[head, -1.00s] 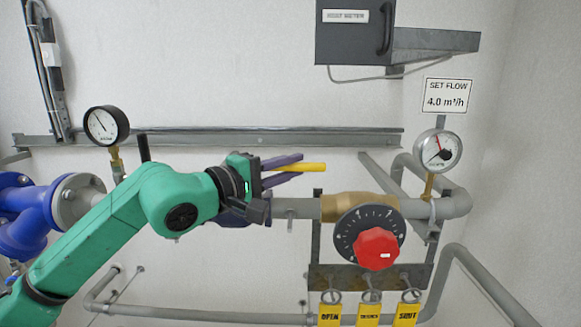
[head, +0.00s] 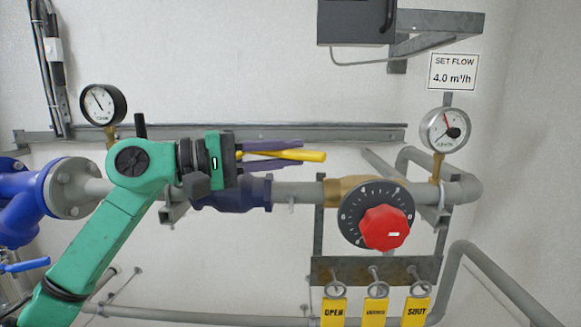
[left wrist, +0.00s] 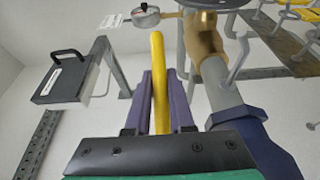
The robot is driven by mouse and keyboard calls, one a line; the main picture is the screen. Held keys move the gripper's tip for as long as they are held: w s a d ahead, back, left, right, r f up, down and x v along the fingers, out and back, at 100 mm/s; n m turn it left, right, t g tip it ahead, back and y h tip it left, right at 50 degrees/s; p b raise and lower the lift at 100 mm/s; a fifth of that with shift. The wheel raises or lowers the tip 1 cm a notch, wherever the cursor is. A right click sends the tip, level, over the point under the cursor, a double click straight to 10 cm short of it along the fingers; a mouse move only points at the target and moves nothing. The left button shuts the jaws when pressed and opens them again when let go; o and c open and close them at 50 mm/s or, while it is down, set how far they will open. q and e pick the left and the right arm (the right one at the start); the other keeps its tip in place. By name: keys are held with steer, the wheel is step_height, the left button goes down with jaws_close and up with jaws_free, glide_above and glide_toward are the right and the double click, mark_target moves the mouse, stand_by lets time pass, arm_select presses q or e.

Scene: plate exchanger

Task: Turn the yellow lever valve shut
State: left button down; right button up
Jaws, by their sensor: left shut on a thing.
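The yellow lever (head: 302,155) points to the right, roughly along the pipe, above the dark blue valve body (head: 235,193). My left gripper (head: 297,155) is shut on the lever, with its purple fingers on either side of it. In the left wrist view the lever (left wrist: 158,75) runs lengthwise between the two fingers (left wrist: 160,100), and its tip reaches beyond them. The lever's root is hidden behind my gripper. My right gripper is not in view.
A red knob (head: 385,228) on a black dial sits right of the lever on the brass valve. Gauges stand at left (head: 103,104) and right (head: 446,130). Yellow tags (head: 375,312) hang below. A dark meter box (head: 356,20) is above. A blue handle (head: 25,265) is at lower left.

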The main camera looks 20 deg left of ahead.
arm_select(q)
steer(key=shift+s+a+f+m+g+h+b, duration=0.2)
steer(key=shift+s+m+g+h, duration=0.4)
steer(key=shift+g, duration=0.4)
steer(key=shift+s+a+r+m+g+h+b, duration=0.1)
steer(key=shift+s+m+g+h+b, duration=0.25)
steer(key=shift+s+m+g, duration=0.55)
steer(key=shift+w, duration=0.2)
steer(key=c, duration=0.8)
jaws_free()
steer(key=shift+c, duration=0.2)
steer(key=shift+o, duration=0.3)
steer(key=shift+s, duration=0.1)
